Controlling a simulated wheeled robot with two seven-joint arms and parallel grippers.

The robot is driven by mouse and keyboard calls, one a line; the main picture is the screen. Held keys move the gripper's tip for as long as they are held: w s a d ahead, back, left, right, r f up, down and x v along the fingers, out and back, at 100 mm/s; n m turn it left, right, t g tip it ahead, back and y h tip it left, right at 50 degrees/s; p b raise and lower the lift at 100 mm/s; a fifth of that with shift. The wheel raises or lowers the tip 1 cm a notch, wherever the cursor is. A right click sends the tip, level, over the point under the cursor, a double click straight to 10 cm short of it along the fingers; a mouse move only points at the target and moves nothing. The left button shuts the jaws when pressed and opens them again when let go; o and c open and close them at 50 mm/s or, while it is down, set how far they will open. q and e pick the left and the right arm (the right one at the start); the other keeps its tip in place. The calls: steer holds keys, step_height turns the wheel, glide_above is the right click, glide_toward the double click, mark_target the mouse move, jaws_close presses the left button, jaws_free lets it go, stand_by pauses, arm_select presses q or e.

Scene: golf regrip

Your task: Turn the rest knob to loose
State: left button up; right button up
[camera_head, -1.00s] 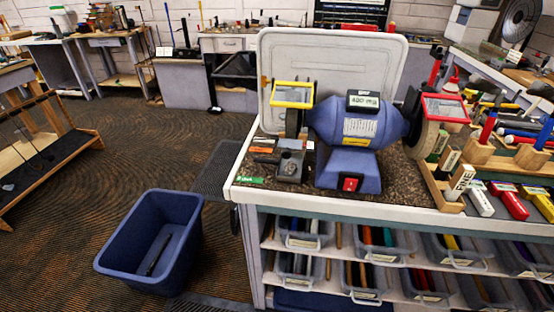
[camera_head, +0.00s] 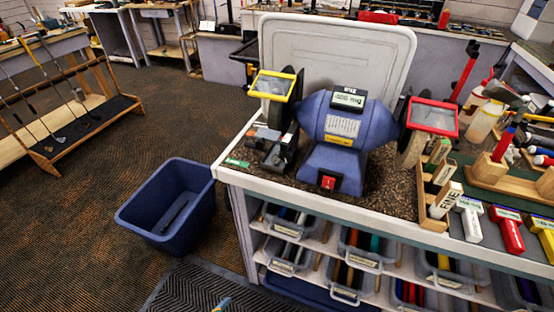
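A blue bench grinder (camera_head: 345,128) stands on the speckled top of the workbench, with a red switch (camera_head: 328,182) low on its front. A yellow-framed shield (camera_head: 274,86) covers its left wheel and a red-framed shield (camera_head: 432,117) covers its right wheel (camera_head: 411,150). A grey tool rest assembly (camera_head: 276,152) sits in front of the left wheel. I cannot make out the rest knob or its setting at this size.
A blue bin (camera_head: 168,212) stands on the floor left of the bench. A wooden block rack (camera_head: 436,190) and several labelled files or stones crowd the bench's right side. Trays of grips (camera_head: 360,250) fill the shelves below. A small blue tip (camera_head: 222,305), unclear, shows at the bottom edge.

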arm_select(q)
steer(key=w+d+r+m+t+p, duration=0.1)
steer(key=w+d+r+m+t, duration=0.1)
steer(key=w+r+m, duration=0.45)
steer(key=m+t+h+p, duration=0.45)
steer(key=m+t, duration=0.35)
steer(key=m, duration=0.7)
glide_toward(285, 158)
steer(key=w, duration=0.1)
steer(key=x, duration=0.7)
steer(key=shift+w+d+f, duration=0.1)
steer(key=shift+w+d, duration=0.05)
steer(key=shift+d, duration=0.1)
